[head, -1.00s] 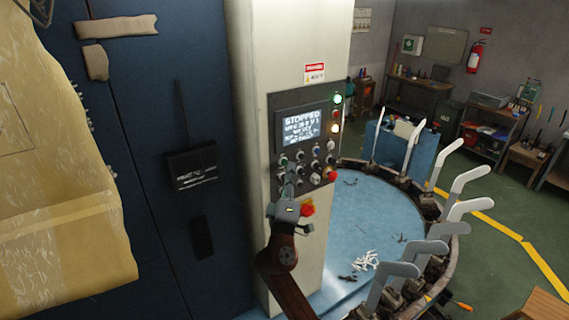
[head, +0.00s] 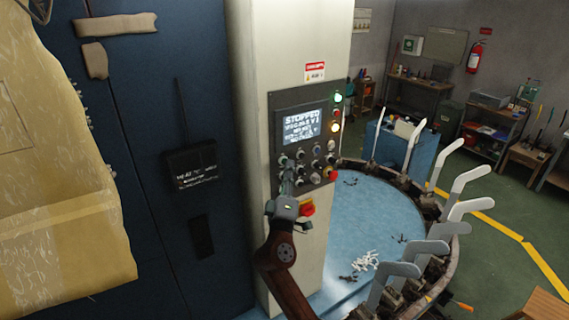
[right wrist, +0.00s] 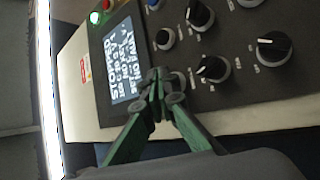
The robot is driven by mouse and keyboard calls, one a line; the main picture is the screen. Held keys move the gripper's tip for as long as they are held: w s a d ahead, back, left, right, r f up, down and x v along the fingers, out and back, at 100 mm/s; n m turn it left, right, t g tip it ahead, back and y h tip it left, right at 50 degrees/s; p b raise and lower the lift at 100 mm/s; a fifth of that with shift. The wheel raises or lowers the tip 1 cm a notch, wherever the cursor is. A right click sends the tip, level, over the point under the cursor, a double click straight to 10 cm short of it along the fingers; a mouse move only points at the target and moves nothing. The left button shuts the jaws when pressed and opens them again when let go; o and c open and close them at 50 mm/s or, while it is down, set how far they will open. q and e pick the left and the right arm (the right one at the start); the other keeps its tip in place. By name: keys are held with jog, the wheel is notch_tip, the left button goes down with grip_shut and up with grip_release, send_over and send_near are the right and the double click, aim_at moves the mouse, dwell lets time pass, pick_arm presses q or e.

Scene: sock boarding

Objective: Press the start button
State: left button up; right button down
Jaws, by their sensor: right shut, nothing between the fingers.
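The control panel (head: 276,118) is on a pale column, and its screen (head: 303,124) reads STOPPED. Below the screen are several dark knobs and buttons, such as a black knob (right wrist: 212,68) in the right wrist view. My right gripper (head: 287,164) is at the panel's lower left, with its fingertips over the green button seen there earlier; that button is hidden now. In the right wrist view its green fingers (right wrist: 160,84) are closed together, empty, beside the screen's edge, with a round control partly hidden behind them. I cannot tell whether they touch it. My left gripper is out of view.
Green (head: 338,97) and yellow (head: 335,128) lamps glow on the panel's right side. A red button (head: 333,174) is at its lower right, and a red and yellow switch (head: 307,208) sits below the panel. A round blue table (head: 375,215) with white forms stands to the right.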

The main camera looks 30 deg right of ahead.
jog(key=shift+w, duration=0.4)
dwell(0.6)
jog(key=shift+s, duration=0.1)
dwell(0.3)
jog(key=shift+s, duration=0.75)
jog(key=s, duration=0.1)
jog(key=s+p, duration=0.1)
jog(key=s, duration=0.3)
jog(key=shift+d, duration=0.25)
dwell(0.6)
